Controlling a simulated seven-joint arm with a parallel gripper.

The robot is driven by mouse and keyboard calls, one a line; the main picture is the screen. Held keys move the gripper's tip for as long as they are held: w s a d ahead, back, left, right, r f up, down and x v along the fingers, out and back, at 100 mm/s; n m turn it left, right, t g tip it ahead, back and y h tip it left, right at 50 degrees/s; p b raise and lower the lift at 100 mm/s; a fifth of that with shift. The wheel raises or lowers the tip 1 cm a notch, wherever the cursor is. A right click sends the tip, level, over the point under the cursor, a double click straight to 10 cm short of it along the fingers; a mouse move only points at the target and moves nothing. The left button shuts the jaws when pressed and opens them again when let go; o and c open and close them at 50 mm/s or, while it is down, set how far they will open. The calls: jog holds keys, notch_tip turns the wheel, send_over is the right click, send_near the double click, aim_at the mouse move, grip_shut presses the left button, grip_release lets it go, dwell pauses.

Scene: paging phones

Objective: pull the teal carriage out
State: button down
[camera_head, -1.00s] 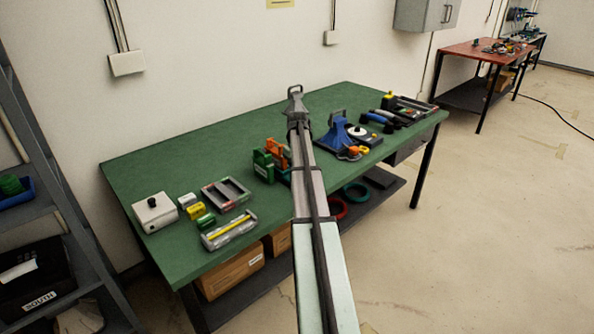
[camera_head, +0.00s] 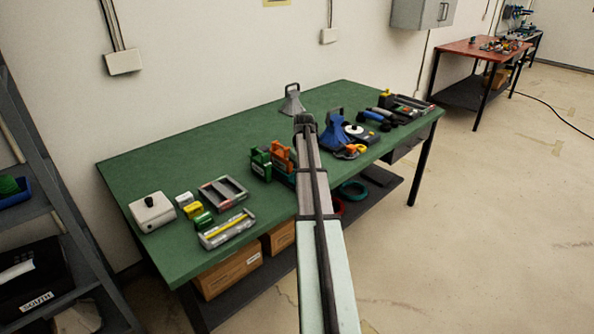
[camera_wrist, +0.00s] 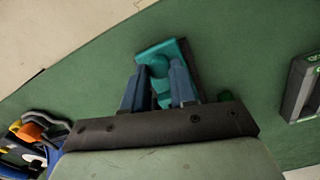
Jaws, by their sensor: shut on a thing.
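The teal carriage (camera_wrist: 158,50) shows in the wrist view as a flat teal piece with a rounded knob. My gripper (camera_wrist: 158,80) has its two dark blue fingers on either side of the teal knob and is shut on it. Part of the carriage's right side lies against a dark strip. In the head view my own arm covers the gripper and most of the carriage. Only a small teal bit shows beside the arm, near the green and orange blocks.
Green block (camera_head: 260,165) and orange block (camera_head: 281,155) stand left of my arm. A grey tray (camera_head: 223,194) lies further left. The green table (camera_head: 150,165) is clear at the back left.

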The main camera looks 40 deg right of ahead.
jog(key=shift+s, duration=0.35)
jog(key=c, duration=0.9)
grip_release()
jog(key=shift+r, duration=0.15)
notch_tip(320, 180, up, 14)
jog(key=shift+f, duration=0.2)
jog(key=shift+f, duration=0.1)
